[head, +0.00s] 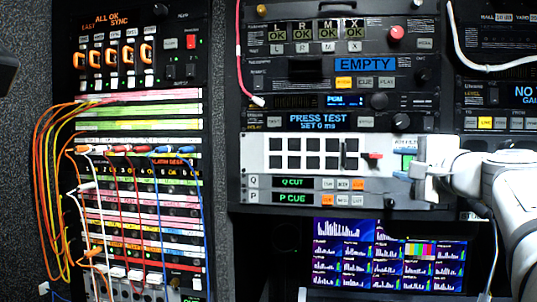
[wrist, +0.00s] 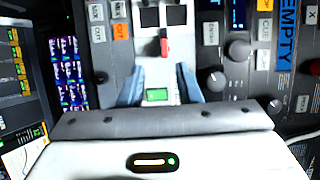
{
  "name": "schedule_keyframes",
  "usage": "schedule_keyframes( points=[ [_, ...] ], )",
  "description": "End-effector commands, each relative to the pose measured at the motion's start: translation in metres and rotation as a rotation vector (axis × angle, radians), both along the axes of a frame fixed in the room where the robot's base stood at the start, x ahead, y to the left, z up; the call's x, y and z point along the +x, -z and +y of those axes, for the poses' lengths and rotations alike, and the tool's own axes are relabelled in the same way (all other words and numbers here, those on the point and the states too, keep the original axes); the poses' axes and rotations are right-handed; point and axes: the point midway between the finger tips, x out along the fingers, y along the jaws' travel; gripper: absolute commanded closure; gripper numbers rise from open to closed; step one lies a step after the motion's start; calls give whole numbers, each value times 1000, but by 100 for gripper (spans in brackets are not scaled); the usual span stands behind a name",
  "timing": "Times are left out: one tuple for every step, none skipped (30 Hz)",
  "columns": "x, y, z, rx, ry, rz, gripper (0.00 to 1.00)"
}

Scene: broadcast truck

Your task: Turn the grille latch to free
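The white grille panel (head: 262,160) has rows of black square openings and sits in the middle rack. A small red lever (head: 374,156), which looks like the latch, lies roughly level near the panel's right end. In the wrist view the red lever (wrist: 164,46) is beyond the fingertips, close to the black openings. My gripper (head: 412,165) is at the panel's right end, to the right of the lever and apart from it. In the wrist view my gripper (wrist: 159,82) is open, with a small green display (wrist: 157,95) showing between its two blue-grey fingers.
Above the panel is a unit reading PRESS TEST (head: 318,121) with a knob (head: 401,121). Patch cables (head: 50,170) hang at the left, away from my gripper.

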Motion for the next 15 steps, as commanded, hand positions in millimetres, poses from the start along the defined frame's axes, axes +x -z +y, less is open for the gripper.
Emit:
schedule_keyframes(
  points=[
    [2, -5, -3, 8, 6, -11, 69],
    [4, -7, -4, 12, 7, -15, 69],
    [8, -8, -4, 14, 7, -16, 69],
    [12, -8, -3, 16, 5, -16, 69],
    [16, -8, -2, 16, 4, -15, 69],
    [22, -8, -1, 15, 4, -14, 69],
    [27, -9, 1, 15, 2, -14, 69],
    [33, -9, 0, 16, 4, -14, 69],
    [40, -9, 1, 16, 3, -14, 69],
    [44, -9, 2, 14, 3, -13, 69],
    [49, -8, 2, 14, 4, -13, 69],
    [55, -8, 4, 15, 3, -13, 69],
    [59, -8, 4, 14, 4, -14, 69],
    [62, -8, 4, 14, 5, -14, 69],
    [66, -8, 4, 14, 5, -14, 69]
  ],
)
